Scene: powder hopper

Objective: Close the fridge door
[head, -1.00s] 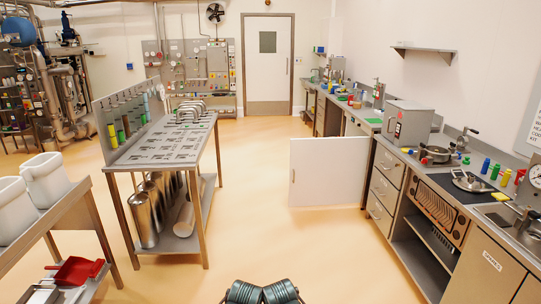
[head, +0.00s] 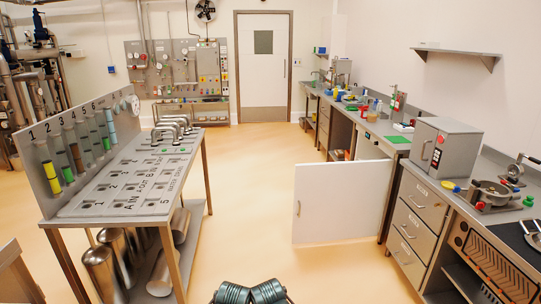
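The fridge door (head: 342,203) is a white panel that stands open, swung out from the right-hand counter into the aisle. Its broad face is toward me. A small handle (head: 298,208) is near its free left edge. Its right edge meets the counter beside the drawer unit. The fridge's inside is hidden behind the door and the drawers. Two dark ribbed parts of my own arms show at the bottom centre. Neither of my grippers can be seen, and nothing of mine touches the door.
Clear floor (head: 250,215) lies ahead between the steel table (head: 130,172) on the left and the door. A drawer unit (head: 413,222) and a counter with a grey box (head: 445,152) stand on the right. A closed room door (head: 263,68) is at the back.

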